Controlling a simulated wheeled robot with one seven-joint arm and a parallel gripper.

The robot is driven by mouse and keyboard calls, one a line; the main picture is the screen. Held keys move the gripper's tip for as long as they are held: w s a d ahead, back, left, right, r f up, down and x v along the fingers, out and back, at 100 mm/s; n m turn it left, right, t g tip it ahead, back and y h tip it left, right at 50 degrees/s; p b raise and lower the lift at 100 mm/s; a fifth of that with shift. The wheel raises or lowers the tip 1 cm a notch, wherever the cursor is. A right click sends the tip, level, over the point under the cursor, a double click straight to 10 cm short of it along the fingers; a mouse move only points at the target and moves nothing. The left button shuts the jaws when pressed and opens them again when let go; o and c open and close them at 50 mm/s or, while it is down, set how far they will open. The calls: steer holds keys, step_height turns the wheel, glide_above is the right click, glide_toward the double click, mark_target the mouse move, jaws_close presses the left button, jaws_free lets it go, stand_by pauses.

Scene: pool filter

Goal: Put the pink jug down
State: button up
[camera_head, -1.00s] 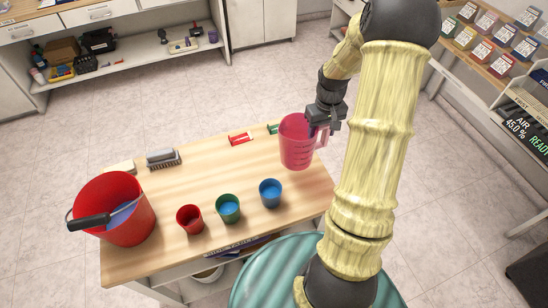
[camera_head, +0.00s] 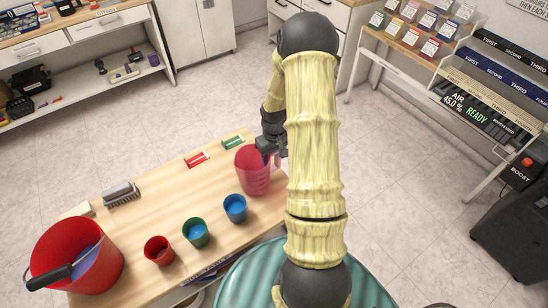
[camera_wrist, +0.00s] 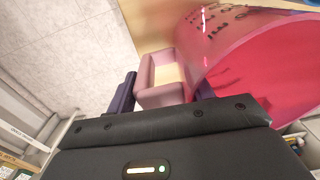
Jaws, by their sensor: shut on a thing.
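The pink jug (camera_head: 252,172) is a translucent measuring jug at the right end of the wooden table (camera_head: 180,200). It looks upright in the head view; I cannot tell whether its base touches the tabletop. My gripper (camera_head: 274,150) is at the jug's right side, shut on its handle. In the wrist view the gripper (camera_wrist: 166,88) has its dark fingers on both sides of the pink handle (camera_wrist: 162,72), and the jug's wall (camera_wrist: 245,65) fills the right side. My arm hides part of the area right of the jug.
Blue (camera_head: 235,209), green (camera_head: 196,233) and red (camera_head: 159,250) cups stand left of the jug. A red bucket (camera_head: 75,258) is at the far left. A brush (camera_head: 121,194), a red card (camera_head: 197,160) and a green card (camera_head: 233,143) lie along the back edge.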

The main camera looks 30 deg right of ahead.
steer(key=shift+f, duration=0.5)
steer(key=shift+d+f, duration=0.1)
steer(key=shift+f, duration=0.05)
steer(key=shift+s, duration=0.1)
steer(key=o, duration=1.2)
steer(key=shift+f, duration=0.1)
step_height(320, 180, up, 12)
steer(key=shift+s+r+b, duration=0.1)
steer(key=shift+r+b, duration=0.05)
steer(key=shift+b, duration=0.65)
